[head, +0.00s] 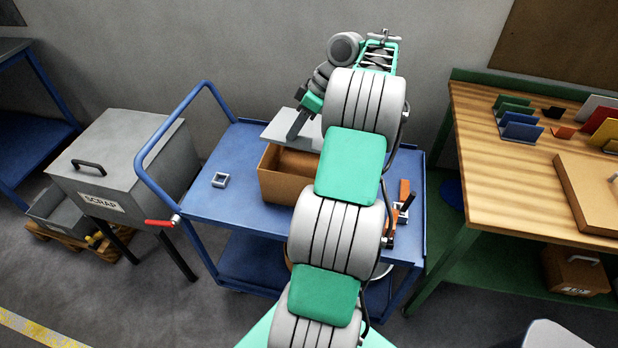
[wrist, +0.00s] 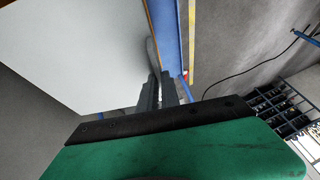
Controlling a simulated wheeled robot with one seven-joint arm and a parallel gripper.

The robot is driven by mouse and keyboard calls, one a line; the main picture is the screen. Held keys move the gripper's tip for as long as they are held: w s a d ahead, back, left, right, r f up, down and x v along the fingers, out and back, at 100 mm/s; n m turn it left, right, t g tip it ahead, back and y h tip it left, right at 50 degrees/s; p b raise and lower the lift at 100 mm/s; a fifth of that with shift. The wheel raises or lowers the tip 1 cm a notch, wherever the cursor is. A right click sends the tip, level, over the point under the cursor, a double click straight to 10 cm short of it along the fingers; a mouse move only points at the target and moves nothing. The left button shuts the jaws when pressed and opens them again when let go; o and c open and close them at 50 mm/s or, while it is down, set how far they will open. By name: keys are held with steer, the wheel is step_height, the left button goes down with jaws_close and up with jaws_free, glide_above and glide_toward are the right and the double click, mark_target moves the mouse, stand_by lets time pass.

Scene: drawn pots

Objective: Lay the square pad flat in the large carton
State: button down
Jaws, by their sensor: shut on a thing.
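The square pad (head: 285,130) is a flat pale grey sheet. My gripper (head: 298,124) is shut on its edge and holds it roughly level over the back of the large carton (head: 276,188), an open brown box on the blue cart. In the wrist view the pad (wrist: 75,50) fills the upper left, with its edge between the fingertips of my gripper (wrist: 160,90). The pad hides the carton's back rim, and my arm hides its right side. I cannot tell whether the pad touches the carton.
A grey scrap bin (head: 120,165) stands left. A wooden workbench (head: 490,165) with several coloured pieces stands right.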

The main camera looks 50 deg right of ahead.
step_height(320, 180, down, 18)
steer(key=b, duration=0.4)
steer(key=shift+s+d+b, duration=0.1)
steer(key=shift+s+b, duration=0.05)
steer(key=shift+b, duration=0.25)
steer(key=c, duration=2)
jaws_free()
steer(key=shift+f, duration=0.3)
steer(key=shift+c, duration=0.2)
steer(key=shift+o, duration=1)
steer(key=shift+r, duration=0.1)
